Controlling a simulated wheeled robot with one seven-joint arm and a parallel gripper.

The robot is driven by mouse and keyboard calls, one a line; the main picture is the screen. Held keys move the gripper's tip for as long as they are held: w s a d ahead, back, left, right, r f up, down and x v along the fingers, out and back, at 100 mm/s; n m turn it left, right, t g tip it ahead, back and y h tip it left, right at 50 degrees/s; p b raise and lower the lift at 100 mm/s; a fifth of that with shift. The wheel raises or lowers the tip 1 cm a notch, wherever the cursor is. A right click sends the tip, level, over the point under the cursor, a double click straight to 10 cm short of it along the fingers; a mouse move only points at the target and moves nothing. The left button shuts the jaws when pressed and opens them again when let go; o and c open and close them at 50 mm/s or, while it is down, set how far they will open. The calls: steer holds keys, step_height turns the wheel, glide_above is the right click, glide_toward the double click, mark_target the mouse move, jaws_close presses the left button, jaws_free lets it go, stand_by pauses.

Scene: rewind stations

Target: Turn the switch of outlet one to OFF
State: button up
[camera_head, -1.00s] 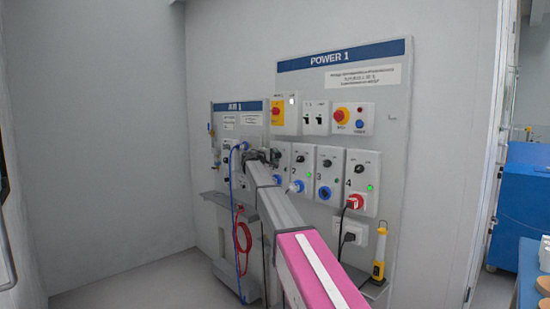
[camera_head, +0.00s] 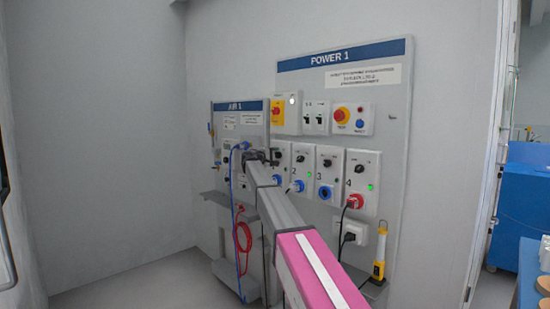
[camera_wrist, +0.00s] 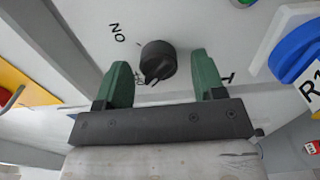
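In the wrist view, the round black switch knob (camera_wrist: 158,60) sits on a pale panel, with an ON label (camera_wrist: 118,32) at its upper left. A second label beside the knob is partly covered. The knob's ridge points down toward that label, but its exact setting is hard to read. My gripper (camera_wrist: 163,80) is open, with its two green fingers on either side of the knob and a gap to each. Whether the fingertips reach its depth is unclear. In the head view, my gripper (camera_head: 258,156) is at the outlet one panel (camera_head: 282,152) and hides most of it.
Outlets two (camera_head: 300,165), three (camera_head: 328,170) and four (camera_head: 361,175) continue to the right. A blue socket cover (camera_wrist: 297,48) is near the right finger. The AIR 1 board (camera_head: 240,118) with blue and red hoses (camera_head: 243,238) stands left.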

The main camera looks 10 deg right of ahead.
steer(key=v, duration=1)
steer(key=shift+s+a, duration=0.25)
steer(key=shift+a, duration=0.05)
steer(key=s+d+f+m+g+y, duration=0.1)
steer(key=s+d+f+g+y, duration=0.15)
steer(key=s+f, duration=0.65)
steer(key=s+d+f+m+g+y, duration=0.15)
steer(key=s+d+f, duration=0.3)
steer(key=f, duration=0.85)
steer(key=s+d+f+g+y, duration=0.25)
steer(key=s+f, duration=0.55)
steer(key=f, duration=0.4)
steer(key=s+f+m+g+y, duration=0.1)
steer(key=s+f+y, duration=0.1)
steer(key=s+f, duration=0.4)
steer(key=s+f+m+g+y, duration=0.1)
steer(key=s+f, duration=0.4)
steer(key=s, duration=0.8)
steer(key=s+f+m+g+y, duration=0.2)
steer(key=s+f+y, duration=0.3)
steer(key=s, duration=0.5)
steer(key=shift+s+a+f+m, duration=0.35)
steer(key=shift+f+m, duration=0.1)
steer(key=shift+f, duration=0.45)
